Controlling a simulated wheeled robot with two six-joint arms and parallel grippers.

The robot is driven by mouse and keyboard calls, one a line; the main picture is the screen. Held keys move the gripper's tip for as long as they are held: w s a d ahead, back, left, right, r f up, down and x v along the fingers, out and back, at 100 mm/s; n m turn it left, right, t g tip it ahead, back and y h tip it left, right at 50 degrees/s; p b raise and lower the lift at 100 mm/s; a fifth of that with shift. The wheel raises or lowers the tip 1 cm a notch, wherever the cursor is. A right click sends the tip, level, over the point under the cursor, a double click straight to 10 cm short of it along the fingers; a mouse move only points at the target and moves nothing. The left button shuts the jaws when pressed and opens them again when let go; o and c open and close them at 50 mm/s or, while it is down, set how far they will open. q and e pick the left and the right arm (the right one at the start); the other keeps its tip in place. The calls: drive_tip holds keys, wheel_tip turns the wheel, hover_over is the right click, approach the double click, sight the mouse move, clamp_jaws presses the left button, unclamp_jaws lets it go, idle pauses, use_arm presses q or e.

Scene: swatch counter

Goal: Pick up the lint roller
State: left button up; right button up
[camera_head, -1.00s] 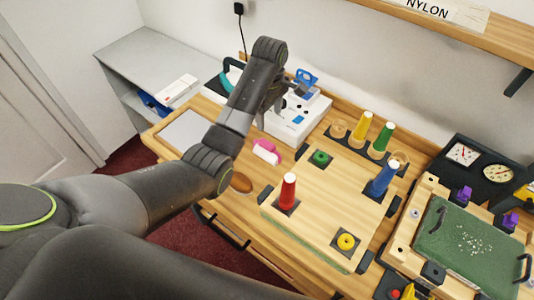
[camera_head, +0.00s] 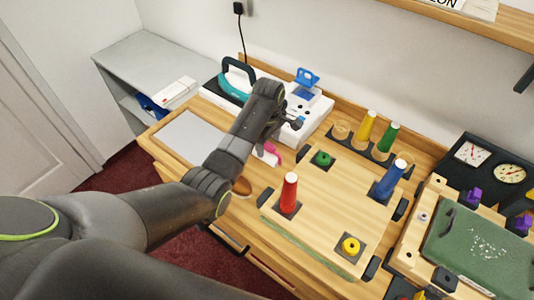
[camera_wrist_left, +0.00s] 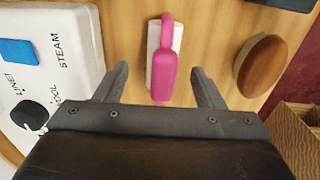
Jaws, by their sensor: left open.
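The lint roller, with a pink handle and a white part, lies on the wooden counter. In the head view the lint roller (camera_head: 271,152) is partly hidden by my left arm. In the left wrist view the lint roller (camera_wrist_left: 162,70) lies lengthwise between the two fingers, pink part uppermost. My left gripper (camera_head: 284,126) is over the counter close to the roller, pointing down. In the left wrist view the left gripper (camera_wrist_left: 160,72) is open and empty, with a finger on each side of the roller and a gap to each. My right gripper is not in view.
A white unit (camera_wrist_left: 45,60) marked STEAM stands close to one finger, and a brown oval object (camera_wrist_left: 263,65) lies beyond the other. A teal iron (camera_head: 236,82) is at the back. A board (camera_head: 320,205) with coloured cones is to the right. A grey plate (camera_head: 195,136) lies left.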

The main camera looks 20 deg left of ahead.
sight(267, 151)
use_arm(q)
drive_tip(key=shift+s+a+f+p, duration=0.1)
drive_tip(key=shift+f+p, duration=0.1)
drive_tip(key=shift+f, duration=0.95)
drive_tip(key=shift+s+a+f+p, duration=0.1)
drive_tip(key=shift+f+p, duration=0.1)
drive_tip(key=shift+f, duration=0.9)
drive_tip(key=c, duration=1.1)
drive_tip(key=shift+w+r, duration=0.1)
drive_tip(key=shift+c, duration=0.2)
wheel_tip(267, 151, up, 10)
drive_tip(key=shift+f+b, duration=0.1)
drive_tip(key=shift+b, duration=0.65)
